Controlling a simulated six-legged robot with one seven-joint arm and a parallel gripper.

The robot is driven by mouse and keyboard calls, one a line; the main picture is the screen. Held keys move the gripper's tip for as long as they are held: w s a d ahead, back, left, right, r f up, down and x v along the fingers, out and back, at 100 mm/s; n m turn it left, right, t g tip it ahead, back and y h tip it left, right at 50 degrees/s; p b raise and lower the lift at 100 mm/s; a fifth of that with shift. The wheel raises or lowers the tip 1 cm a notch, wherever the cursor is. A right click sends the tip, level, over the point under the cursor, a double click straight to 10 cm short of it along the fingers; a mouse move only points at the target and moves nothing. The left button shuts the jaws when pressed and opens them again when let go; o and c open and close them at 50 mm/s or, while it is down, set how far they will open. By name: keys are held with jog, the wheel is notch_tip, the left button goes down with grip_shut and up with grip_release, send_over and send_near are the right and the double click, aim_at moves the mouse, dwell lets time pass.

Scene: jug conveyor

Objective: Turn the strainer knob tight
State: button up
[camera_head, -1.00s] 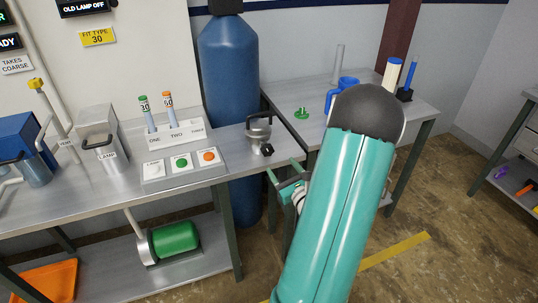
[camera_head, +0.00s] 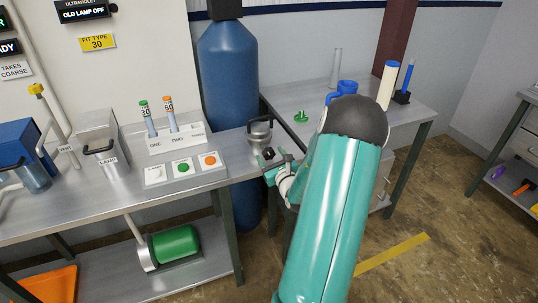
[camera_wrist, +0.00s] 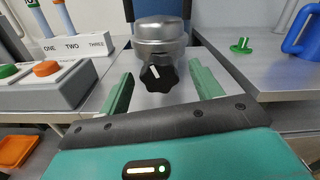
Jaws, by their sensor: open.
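My gripper (camera_wrist: 160,88) is open, one green finger to the left and one to the right of the knob. The knob lies just beyond or between the fingertips; I cannot tell which. No contact shows. In the head view my gripper (camera_head: 275,166) is in front of the strainer and partly hides the knob.
A button box (camera_head: 182,170) with white, green and orange buttons stands left of the strainer. A blue tank (camera_head: 229,75) stands behind. On the right table are a green valve-like part (camera_head: 301,117) and a blue jug (camera_wrist: 303,30). Bare bench lies around the strainer's front.

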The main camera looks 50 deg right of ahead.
jog(key=shift+x, duration=0.9)
jog(key=c, duration=1)
jog(key=shift+m, duration=2.3)
jog(key=o, duration=1)
jog(key=v, duration=1.4)
